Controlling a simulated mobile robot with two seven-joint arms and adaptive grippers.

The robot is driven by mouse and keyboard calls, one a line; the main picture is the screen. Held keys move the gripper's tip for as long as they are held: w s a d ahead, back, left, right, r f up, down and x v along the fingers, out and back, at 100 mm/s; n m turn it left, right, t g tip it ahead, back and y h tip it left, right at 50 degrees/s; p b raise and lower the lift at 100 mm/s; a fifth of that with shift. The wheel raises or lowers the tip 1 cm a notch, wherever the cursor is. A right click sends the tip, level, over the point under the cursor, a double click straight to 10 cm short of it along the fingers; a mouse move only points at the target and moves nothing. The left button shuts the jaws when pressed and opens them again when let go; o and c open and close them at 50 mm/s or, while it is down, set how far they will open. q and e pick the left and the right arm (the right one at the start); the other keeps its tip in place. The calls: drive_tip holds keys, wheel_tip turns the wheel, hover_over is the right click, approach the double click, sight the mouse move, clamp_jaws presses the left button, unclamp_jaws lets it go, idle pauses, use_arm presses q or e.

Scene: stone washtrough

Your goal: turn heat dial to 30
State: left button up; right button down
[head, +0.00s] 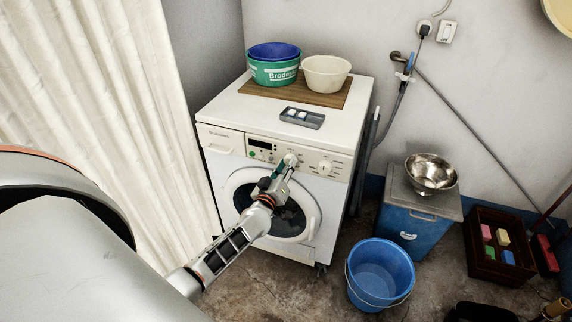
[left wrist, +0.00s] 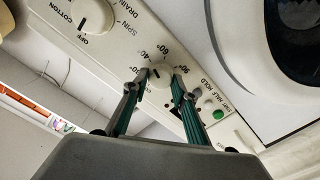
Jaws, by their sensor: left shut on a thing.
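The white washing machine (head: 226,165) stands against the wall, with its control panel across the upper front. My left gripper (head: 284,167) reaches the panel in the head view and hides the heat dial there. In the left wrist view the round white heat dial (left wrist: 160,72) sits between the two fingertips, and my left gripper (left wrist: 161,77) is shut on it. Printed numbers, among them 40, 60 and 90, ring the dial. I cannot read exactly where its pointer stands. My right gripper is not in view.
A larger programme dial (head: 325,167) is beside the gripper; it also shows in the left wrist view (left wrist: 92,16). A green button (left wrist: 218,114) is on the other side. The round door (head: 236,190) is below. A blue bucket (head: 380,275) stands on the floor at right.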

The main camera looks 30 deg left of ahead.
use_arm(q)
drive_tip(key=n, duration=1.1)
drive_tip(key=shift+f, duration=0.1)
drive_tip(key=shift+n, duration=0.4)
drive_tip(key=o, duration=1.1)
drive_tip(key=v, duration=1.2)
drive_tip(key=shift+s, duration=0.1)
